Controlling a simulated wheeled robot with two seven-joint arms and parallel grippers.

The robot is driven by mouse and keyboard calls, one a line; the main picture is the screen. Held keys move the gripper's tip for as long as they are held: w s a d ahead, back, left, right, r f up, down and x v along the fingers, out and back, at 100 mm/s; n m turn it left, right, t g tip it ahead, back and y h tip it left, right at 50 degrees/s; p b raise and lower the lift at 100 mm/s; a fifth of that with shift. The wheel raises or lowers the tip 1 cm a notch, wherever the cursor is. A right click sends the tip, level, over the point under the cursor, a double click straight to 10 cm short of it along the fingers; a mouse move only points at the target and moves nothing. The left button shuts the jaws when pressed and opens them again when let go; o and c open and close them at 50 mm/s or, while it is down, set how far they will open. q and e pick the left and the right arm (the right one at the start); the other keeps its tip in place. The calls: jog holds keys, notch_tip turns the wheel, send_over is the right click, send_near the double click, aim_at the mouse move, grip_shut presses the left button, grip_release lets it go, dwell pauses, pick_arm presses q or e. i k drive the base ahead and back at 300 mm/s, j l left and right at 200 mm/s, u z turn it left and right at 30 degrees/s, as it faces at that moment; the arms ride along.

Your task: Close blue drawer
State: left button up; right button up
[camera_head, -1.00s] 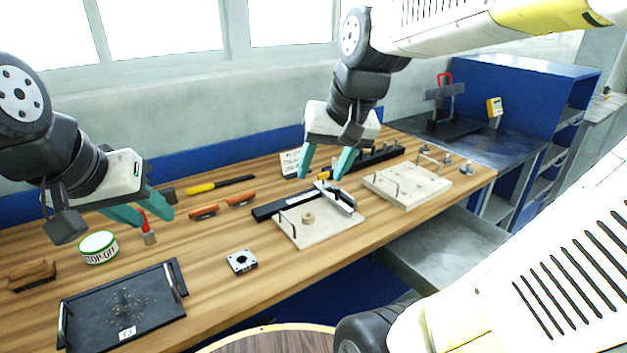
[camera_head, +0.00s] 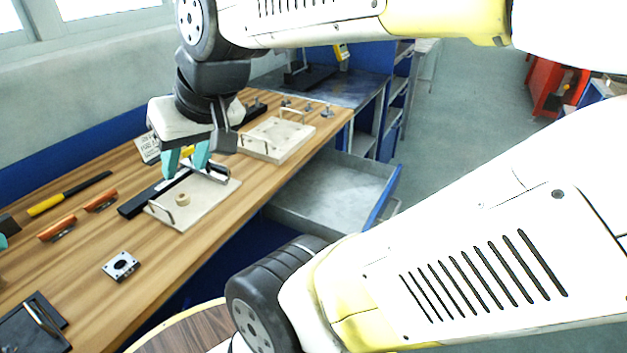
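The blue drawer (camera_head: 383,193) stands pulled out from under the workbench, right of the middle. Its grey inside (camera_head: 335,190) looks empty and its blue front faces right, with a handle (camera_head: 388,213) on the outside. My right gripper (camera_head: 187,168) is open, fingers pointing down, over the bench near a pale fixture plate. It is well left of the drawer and not touching it. It shows nothing held.
On the wooden bench (camera_head: 75,250) are pale plates with handles (camera_head: 262,150), a black-and-yellow tool (camera_head: 70,193), orange-handled pieces (camera_head: 57,228) and a small square metal part (camera_head: 121,265). Open floor (camera_head: 450,120) lies right of the drawer. A round wooden surface (camera_head: 185,330) is in front.

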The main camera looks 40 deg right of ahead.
aim_at(336, 195)
jog(key=l+z, duration=0.1)
jog(key=z, duration=1.4)
jog(key=l+z, duration=0.15)
jog(key=l, duration=0.15)
jog(key=i+l+z, duration=0.15)
jog(key=l, duration=0.2)
jog(key=i+l+u, duration=0.1)
jog(key=i+l, duration=0.05)
jog(key=l, duration=0.1)
